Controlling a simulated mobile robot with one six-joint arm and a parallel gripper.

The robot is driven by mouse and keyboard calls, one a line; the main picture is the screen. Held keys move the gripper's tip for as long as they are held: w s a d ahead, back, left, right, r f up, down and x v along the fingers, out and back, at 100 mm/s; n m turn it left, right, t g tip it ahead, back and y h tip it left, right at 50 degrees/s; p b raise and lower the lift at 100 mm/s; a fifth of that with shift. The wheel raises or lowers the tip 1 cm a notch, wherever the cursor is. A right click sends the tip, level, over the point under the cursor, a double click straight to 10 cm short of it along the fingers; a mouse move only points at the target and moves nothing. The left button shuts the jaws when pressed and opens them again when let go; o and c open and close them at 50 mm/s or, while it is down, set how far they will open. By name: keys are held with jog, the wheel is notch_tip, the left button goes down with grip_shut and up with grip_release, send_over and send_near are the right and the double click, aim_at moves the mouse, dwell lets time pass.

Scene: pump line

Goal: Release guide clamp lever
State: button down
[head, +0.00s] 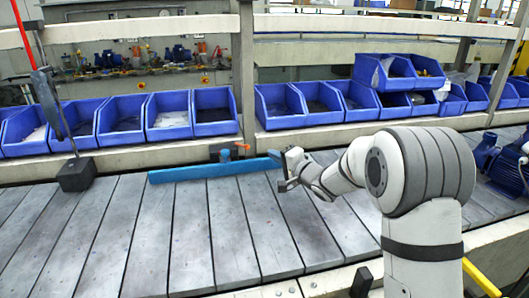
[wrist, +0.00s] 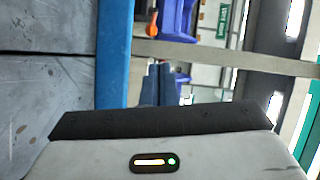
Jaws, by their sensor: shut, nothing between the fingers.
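The guide clamp sits on the blue guide rail (head: 215,170) at the far side of the conveyor. Its orange lever (head: 242,147) stands out beside a dark clamp block (head: 222,154). In the wrist view the blue rail (wrist: 114,50) runs down the left of centre, and the orange lever (wrist: 153,20) shows near the top. My gripper (head: 284,172) is at the right end of the rail, to the right of the lever and apart from it. In the wrist view its fingers (wrist: 158,82) are together, with nothing between them.
Blue bins (head: 120,122) line a shelf behind the conveyor (head: 150,235). A dark block with an upright post (head: 76,174) stands at the left. A blue motor (head: 500,165) is at the far right. The slats in front of the rail are clear.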

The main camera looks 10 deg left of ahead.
aim_at(240, 145)
jog(key=shift+w+f, duration=0.3)
jog(key=shift+f, duration=0.35)
jog(key=shift+w+a+b, duration=0.35)
jog(key=shift+w+b, duration=0.05)
jog(key=shift+w, duration=0.1)
jog(key=b+x, duration=0.1)
jog(key=x, duration=0.7)
jog(key=shift+w+a, duration=0.3)
jog(key=shift+d, duration=0.1)
